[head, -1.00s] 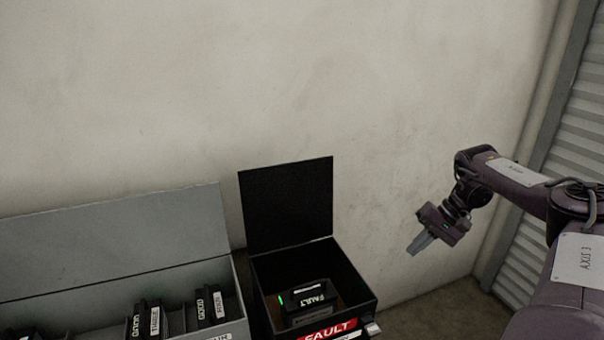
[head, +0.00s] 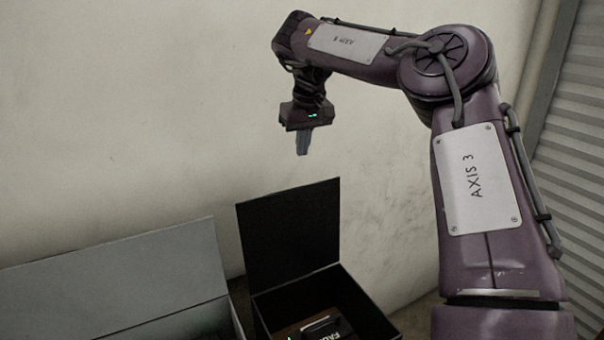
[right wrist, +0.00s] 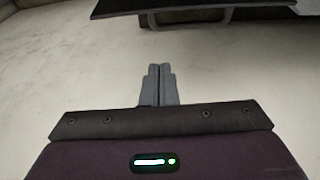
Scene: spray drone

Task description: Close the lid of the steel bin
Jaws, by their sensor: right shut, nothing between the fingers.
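The grey steel bin (head: 210,322) is at the lower left of the head view, mostly cut off by the bottom edge. Its wide grey lid (head: 115,275) stands open, raised at the back near the wall. My right gripper (head: 303,148) is shut and empty, pointing down, to the right of the grey lid and higher in the picture. It appears above the top edge of a black lid (head: 290,235), with a visible gap. In the right wrist view the closed fingers (right wrist: 159,70) hold nothing. My left gripper is not in view.
A black bin (head: 365,305) beside the grey one has its lid standing open and a dark labelled block (head: 328,328) inside. A dark flat panel (right wrist: 200,10) crosses the top of the right wrist view. A pale wall (head: 120,110) stands behind.

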